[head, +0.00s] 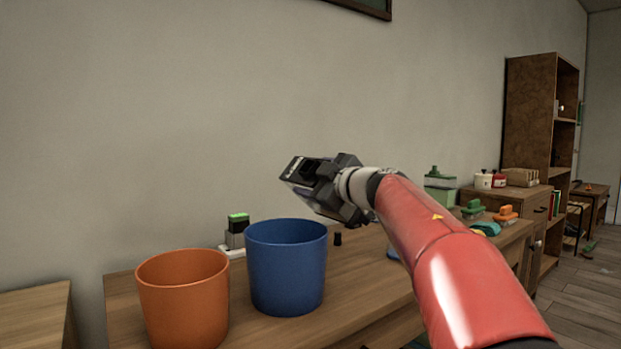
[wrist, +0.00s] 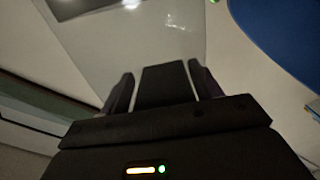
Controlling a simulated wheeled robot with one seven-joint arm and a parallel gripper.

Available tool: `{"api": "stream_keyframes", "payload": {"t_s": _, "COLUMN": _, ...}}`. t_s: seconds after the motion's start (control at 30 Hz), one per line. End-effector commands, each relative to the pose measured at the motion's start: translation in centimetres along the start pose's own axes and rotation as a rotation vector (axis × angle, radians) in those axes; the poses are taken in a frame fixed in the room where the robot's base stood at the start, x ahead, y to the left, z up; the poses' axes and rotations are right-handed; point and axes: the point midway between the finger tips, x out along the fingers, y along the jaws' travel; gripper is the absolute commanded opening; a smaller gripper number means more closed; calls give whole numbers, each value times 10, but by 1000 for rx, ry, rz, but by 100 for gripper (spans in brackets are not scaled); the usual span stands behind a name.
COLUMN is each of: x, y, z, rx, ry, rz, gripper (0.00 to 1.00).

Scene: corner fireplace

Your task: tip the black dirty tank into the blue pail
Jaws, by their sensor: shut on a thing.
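The black dirty tank (head: 300,170) is in my gripper (head: 323,184), held tilted in the air above and slightly right of the blue pail (head: 287,270). In the wrist view, my gripper (wrist: 163,82) has a dark block, apparently the tank's handle (wrist: 166,86), between its fingers. A greyish clear surface, probably the tank's body, lies beyond it. The blue pail stands upright on the wooden table, and part of it shows at the top right of the wrist view (wrist: 285,30). The pail's inner floor and the tank's contents are hidden.
An orange pail (head: 183,300) stands left of the blue one. A green-topped device (head: 237,230) is behind them against the wall. A small black piece (head: 337,239) sits right of the blue pail. Green and orange items (head: 505,213) stand farther right.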

Motion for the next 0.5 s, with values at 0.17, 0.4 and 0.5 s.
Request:
{"api": "stream_keyframes", "payload": {"t_s": 0.17, "x": 0, "y": -5, "z": 9, "rx": -112, "ry": 1, "rz": 1, "gripper": 33}}
{"api": "stream_keyframes", "payload": {"t_s": 0.4, "x": 0, "y": -4, "z": 8, "rx": -107, "ry": 0, "rz": 0, "gripper": 33}}
{"api": "stream_keyframes", "payload": {"t_s": 0.5, "x": -1, "y": -5, "z": 8, "rx": -107, "ry": 0, "rz": 1, "gripper": 33}}
